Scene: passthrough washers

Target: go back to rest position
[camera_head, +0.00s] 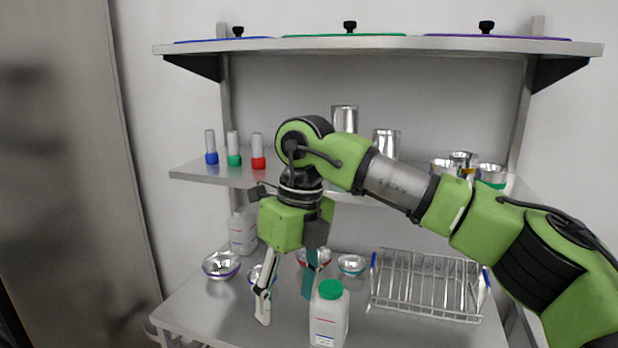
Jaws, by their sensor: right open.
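My right arm comes in from the right and its gripper (286,295) points down over the steel table (195,310). The gripper's fingers are spread apart. A white bottle with a green cap (329,316) stands on the table just right of the fingers, partly in front of the right finger. I cannot tell whether the finger touches it. Nothing shows held between the fingers. My left gripper is not in view.
Several bowls (222,266) stand behind the gripper. A wire rack (425,285) is on the right. A white bottle (243,233) stands at the back left. Shelves above hold small colour-based bottles (233,150), metal cups (386,143) and lids (349,33).

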